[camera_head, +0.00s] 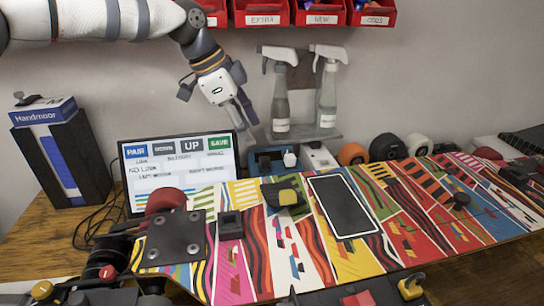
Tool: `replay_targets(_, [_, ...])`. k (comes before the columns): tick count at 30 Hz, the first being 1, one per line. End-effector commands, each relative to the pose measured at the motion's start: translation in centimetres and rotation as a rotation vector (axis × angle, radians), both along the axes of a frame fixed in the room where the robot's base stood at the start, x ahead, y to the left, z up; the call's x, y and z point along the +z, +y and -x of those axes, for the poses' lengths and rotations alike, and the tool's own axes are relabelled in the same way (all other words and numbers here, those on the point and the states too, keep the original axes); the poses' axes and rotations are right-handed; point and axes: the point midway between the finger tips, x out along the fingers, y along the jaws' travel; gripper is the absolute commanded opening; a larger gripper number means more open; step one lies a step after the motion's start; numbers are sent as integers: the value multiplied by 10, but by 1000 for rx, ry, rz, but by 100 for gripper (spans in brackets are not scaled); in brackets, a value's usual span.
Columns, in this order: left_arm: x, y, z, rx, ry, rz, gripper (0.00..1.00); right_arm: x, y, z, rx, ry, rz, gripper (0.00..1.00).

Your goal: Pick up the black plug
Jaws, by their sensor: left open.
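Several small dark pieces lie on the colourful striped board, and I cannot tell for sure which one is the black plug. A black square piece (230,225) sits beside the dark metal plate, a black and yellow piece (286,194) lies near the board's back edge, and a small round black knob (461,200) is on the right part. My left gripper (246,116) points down in the air in front of the wall, above and behind the board. It is open, with nothing visible between its fingers.
The striped board (300,262) fills the front of the table. A screen (178,170), spray bottles (281,105), wheels (387,147) and a box (60,150) stand behind it. A black rectangular panel (343,206) lies on the board. Red bins (263,19) hang above.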

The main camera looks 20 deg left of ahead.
Motion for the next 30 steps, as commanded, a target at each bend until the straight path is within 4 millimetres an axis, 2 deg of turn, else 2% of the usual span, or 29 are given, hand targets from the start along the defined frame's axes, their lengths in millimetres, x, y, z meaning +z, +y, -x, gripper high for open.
replay_targets(1, [-18,-3,-3,-2,13,0,45,-4,0,4,0,15,0,40])
replay_targets(7, [-42,-11,-12,-1,8,0,45,-8,0,7,0,26,0,40])
replay_targets(12, [-74,-18,-22,-1,10,1,45,-12,0,11,1,40,0,40])
replay_targets(16, [-86,-22,-27,-1,6,-1,45,-14,0,13,1,46,0,40])
replay_targets(22, [-84,-22,-27,-1,1,-1,45,-13,0,13,1,44,0,40])
replay_targets(23, [-84,-22,-27,-1,1,-1,40,-13,0,13,1,44,0,40])
replay_targets(28, [-84,-22,-27,-1,1,-1,2,-13,0,13,1,44,0,40])
replay_targets(30, [-84,-22,-27,-1,1,-1,0,-13,0,13,1,44,0,40])
